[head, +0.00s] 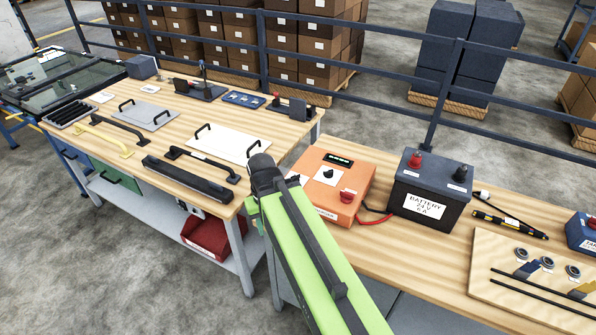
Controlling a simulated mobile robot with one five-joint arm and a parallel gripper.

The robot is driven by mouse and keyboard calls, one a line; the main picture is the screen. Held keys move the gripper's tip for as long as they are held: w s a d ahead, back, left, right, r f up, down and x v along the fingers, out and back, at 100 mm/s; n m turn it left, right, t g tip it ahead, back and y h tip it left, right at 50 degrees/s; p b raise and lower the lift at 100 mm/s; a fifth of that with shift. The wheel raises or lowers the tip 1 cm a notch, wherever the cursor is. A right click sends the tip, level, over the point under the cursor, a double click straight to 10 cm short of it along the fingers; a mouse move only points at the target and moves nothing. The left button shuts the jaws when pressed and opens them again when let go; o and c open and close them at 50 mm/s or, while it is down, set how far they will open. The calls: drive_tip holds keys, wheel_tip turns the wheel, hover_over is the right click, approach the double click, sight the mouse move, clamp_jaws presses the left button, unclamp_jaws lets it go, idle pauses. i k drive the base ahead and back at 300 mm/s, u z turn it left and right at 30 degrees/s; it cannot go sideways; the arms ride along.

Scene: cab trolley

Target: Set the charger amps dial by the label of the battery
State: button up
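The orange charger (318,161) sits on the right-hand wooden bench. Its top has a dark display with small green characters, a black dial (328,173) on a white plate, and a red knob (347,196). The dial's scale is too small to read. My arm covers part of the charger's left and front side and its front label. The dark battery (408,179) stands just right of the charger, with one red and one black terminal.
A red cable (374,217) runs between charger and battery. Right of the battery lie black-and-yellow tools (508,222) and a wooden board (483,262) with rings and rods. The left bench (140,92) holds handles and plates. A dark rail (390,68) runs behind; a red bin (207,238) sits below.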

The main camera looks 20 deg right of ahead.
sight(328, 174)
drive_tip(key=u, duration=1.15)
drive_tip(key=k, duration=0.35)
drive_tip(key=z, duration=0.3)
